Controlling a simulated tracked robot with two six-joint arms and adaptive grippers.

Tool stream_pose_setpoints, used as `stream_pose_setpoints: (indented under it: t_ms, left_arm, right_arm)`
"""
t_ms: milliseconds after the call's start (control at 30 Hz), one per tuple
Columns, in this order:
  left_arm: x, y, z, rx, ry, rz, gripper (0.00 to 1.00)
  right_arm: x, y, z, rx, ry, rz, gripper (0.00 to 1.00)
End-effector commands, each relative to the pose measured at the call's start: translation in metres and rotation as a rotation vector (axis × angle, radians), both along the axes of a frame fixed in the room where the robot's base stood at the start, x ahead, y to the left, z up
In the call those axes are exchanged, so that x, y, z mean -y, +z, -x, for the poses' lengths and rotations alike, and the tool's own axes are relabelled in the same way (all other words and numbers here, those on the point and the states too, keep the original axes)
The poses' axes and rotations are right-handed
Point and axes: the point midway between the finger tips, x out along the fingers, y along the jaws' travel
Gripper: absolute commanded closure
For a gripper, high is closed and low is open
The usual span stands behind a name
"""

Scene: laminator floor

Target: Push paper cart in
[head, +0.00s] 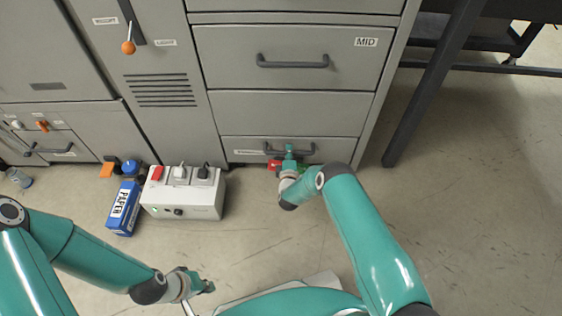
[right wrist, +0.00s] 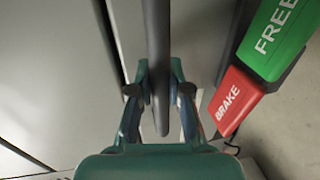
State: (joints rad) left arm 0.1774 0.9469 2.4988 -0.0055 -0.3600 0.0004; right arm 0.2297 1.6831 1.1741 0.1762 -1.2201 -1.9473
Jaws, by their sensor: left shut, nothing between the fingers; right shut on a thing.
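The paper cart appears as the low grey panel (head: 335,150) at the bottom of the cabinet, with a partly hidden label. I cannot tell how far it stands out. Its dark bar handle (head: 311,153) also runs down the right wrist view (right wrist: 158,40). My right gripper (head: 289,150) is shut on this handle, one finger on each side of the bar. A red BRAKE pad (right wrist: 229,100) and a green FREE pad (right wrist: 275,42) sit to the right of the handle in the right wrist view. My left gripper (head: 205,286) is shut and empty, low over the floor.
A white box with plugs and switches (head: 185,206) stands on the floor left of the cart, beside a blue PAPER box (head: 123,208). The MID drawer (head: 290,45) is above. A dark table leg (head: 420,100) stands to the right. Floor at right is clear.

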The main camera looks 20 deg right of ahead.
Motion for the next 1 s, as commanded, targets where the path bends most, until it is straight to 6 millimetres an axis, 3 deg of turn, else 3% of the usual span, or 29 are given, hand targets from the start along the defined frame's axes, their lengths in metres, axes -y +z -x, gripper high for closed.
stream_pose_setpoints:
  t_ms: [300, 333, 467, 1000]
  left_arm:
    - [0.0, -0.002, 0.0, 0.0, -0.001, 0.0, 1.0]
    - [0.0, -0.002, 0.0, 0.0, -0.001, 0.0, 1.0]
    - [0.0, -0.002, 0.0, 0.001, -0.001, 0.0, 1.0]
    - [0.0, -0.001, 0.0, 0.001, -0.001, 0.0, 1.0]
  right_arm:
    - [0.007, -0.001, -0.001, -0.006, -0.006, -0.003, 1.0]
    - [0.007, -0.001, -0.001, -0.005, -0.006, -0.003, 0.8]
    - [0.007, -0.001, -0.001, -0.006, -0.008, -0.002, 0.58]
    - [0.004, 0.001, 0.011, -0.006, -0.009, -0.002, 0.57]
